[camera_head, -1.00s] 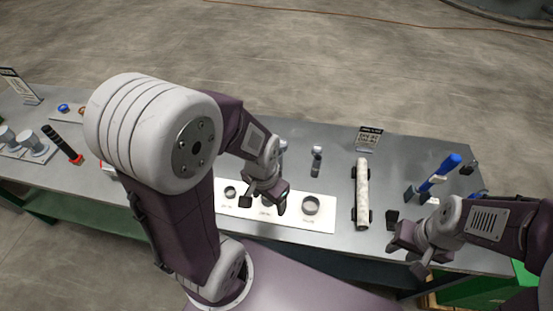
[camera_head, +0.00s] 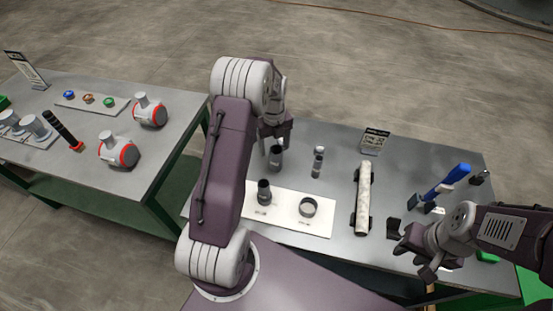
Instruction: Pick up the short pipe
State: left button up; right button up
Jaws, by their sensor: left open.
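Two short upright cylinders stand on the grey table behind the white board: a dark one (camera_head: 276,160) just below my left gripper, and a slimmer grey one with a light top (camera_head: 317,163) to its right. I cannot tell which is called the short pipe. Another dark cylinder (camera_head: 264,192) stands on the white board (camera_head: 285,218). My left gripper (camera_head: 275,134) points down with open jaws, and I see nothing between them. My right gripper (camera_head: 408,250) is open and empty at the table's front right edge.
A dark ring (camera_head: 309,207) sits on the board. A long pale pipe (camera_head: 363,190) lies on dark supports to the right, with a blue-handled tool (camera_head: 446,180) beyond. A sign (camera_head: 375,142) stands at the back. A gap separates the left table (camera_head: 90,165).

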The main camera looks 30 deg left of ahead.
aim_at(276, 148)
pick_arm(q)
jog(key=f, duration=0.3)
jog(key=shift+w+d+f+p, duration=0.15)
jog(key=shift+d+f+p, duration=0.1)
jog(key=shift+p, duration=0.05)
jog(key=shift+w+f, duration=0.1)
jog(key=shift+f, duration=0.35)
jog(key=f, duration=0.1)
jog(key=f+p, duration=0.1)
jog(key=f, duration=0.2)
jog(key=shift+s+d, duration=0.15)
jog(key=shift+s, duration=0.1)
jog(key=shift+w+f, duration=0.15)
jog(key=shift+f, duration=0.05)
jog(key=c, duration=1.5)
